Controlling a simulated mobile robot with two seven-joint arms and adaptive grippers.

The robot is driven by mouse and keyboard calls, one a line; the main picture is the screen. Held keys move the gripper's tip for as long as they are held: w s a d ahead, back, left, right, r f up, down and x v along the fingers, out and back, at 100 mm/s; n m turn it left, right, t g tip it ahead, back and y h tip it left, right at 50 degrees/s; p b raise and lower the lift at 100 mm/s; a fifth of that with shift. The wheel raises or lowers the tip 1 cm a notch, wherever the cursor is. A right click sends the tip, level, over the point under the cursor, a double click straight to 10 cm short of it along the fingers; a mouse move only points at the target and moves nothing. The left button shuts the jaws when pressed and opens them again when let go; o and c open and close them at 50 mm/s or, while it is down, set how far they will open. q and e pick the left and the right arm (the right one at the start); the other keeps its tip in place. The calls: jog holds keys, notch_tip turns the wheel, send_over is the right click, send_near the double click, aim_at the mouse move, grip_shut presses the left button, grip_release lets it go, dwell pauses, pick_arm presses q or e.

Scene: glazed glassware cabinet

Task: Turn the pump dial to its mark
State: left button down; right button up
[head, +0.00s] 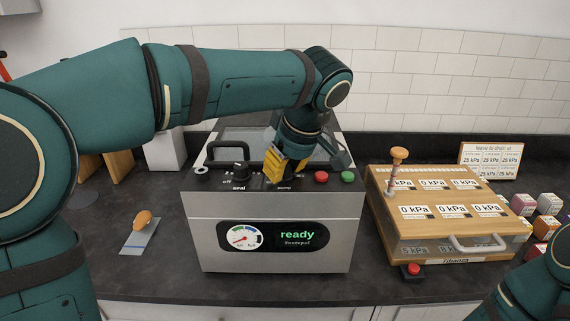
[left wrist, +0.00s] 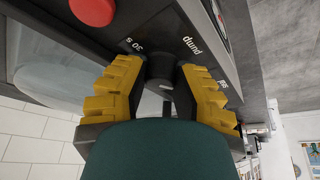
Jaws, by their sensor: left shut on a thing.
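The steel pump machine (head: 225,238) stands on the dark counter, its display reading "ready" beside a round gauge. My left gripper (head: 279,172) reaches down to its top panel, yellow fingers shut on the pump dial. The left wrist view shows the dark dial (left wrist: 163,68) between both yellow fingertips (left wrist: 166,72), with the labels "pump" and "30 s" printed near it. In the head view the gripper hides the dial. The dial's pointer and how it sits against its mark cannot be made out. My right gripper is out of view; part of my right arm shows at the lower right.
The seal knob (head: 239,172) stands left of the pump dial. A red button (head: 321,177) and a green button (head: 348,177) sit to its right. A wooden case (head: 450,246) with "0 kPa" labels stands right of the machine.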

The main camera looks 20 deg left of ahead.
pick_arm(q)
jog(key=shift+f+n, duration=0.2)
jog(key=shift+n, duration=0.2)
jog(key=c, duration=0.7)
grip_release()
jog(key=shift+a, duration=0.1)
jog(key=shift+r, duration=0.1)
jog(key=v, duration=1.2)
jog(key=shift+w, duration=0.1)
